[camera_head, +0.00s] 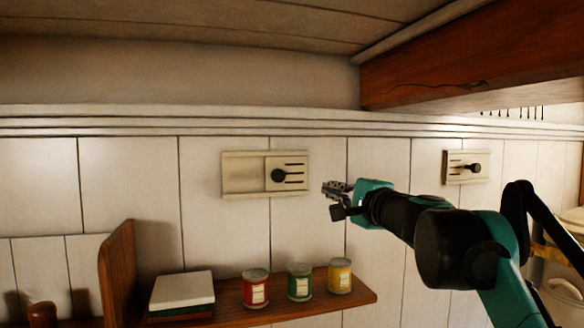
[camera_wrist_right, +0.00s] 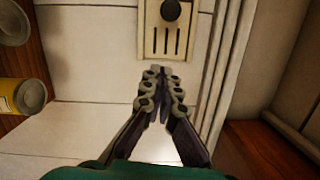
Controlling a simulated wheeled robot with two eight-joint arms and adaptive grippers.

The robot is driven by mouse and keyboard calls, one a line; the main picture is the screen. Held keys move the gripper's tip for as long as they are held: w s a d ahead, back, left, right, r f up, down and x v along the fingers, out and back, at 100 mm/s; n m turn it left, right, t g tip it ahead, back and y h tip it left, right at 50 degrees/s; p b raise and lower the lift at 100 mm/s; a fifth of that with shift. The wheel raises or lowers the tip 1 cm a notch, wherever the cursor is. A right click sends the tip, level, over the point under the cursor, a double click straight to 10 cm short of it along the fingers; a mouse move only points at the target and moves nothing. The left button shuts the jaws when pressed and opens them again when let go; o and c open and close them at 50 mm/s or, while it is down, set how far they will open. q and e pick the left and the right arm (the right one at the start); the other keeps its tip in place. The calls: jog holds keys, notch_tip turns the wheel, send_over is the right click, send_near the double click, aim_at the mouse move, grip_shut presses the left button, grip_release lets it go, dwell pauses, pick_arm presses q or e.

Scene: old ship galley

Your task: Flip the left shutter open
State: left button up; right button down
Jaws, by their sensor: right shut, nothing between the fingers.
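The left shutter (camera_head: 265,174) is a cream wall plate with a slotted panel and a round black knob (camera_head: 279,175) at its right half. Its left half is a plain recess. In the right wrist view the slotted panel (camera_wrist_right: 164,45) and the knob (camera_wrist_right: 171,10) show at the top, the knob partly cut off. My right gripper (camera_head: 328,188) is shut and empty, just right of the left shutter and a little below the knob's height. Its fingertips (camera_wrist_right: 158,72) point toward the plate's slotted end; I cannot tell whether they touch the wall. My left gripper is out of view.
A second shutter (camera_head: 466,167) is on the wall to the right. Below, a wooden shelf (camera_head: 345,300) holds red (camera_head: 255,288), green (camera_head: 299,282) and yellow (camera_head: 340,276) tins and a stacked block (camera_head: 182,292). A wooden beam (camera_head: 470,60) is overhead at right.

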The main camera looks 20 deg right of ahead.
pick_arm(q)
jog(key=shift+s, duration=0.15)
pick_arm(e)
jog(key=shift+s+r, duration=0.15)
jog(key=shift+s, duration=0.05)
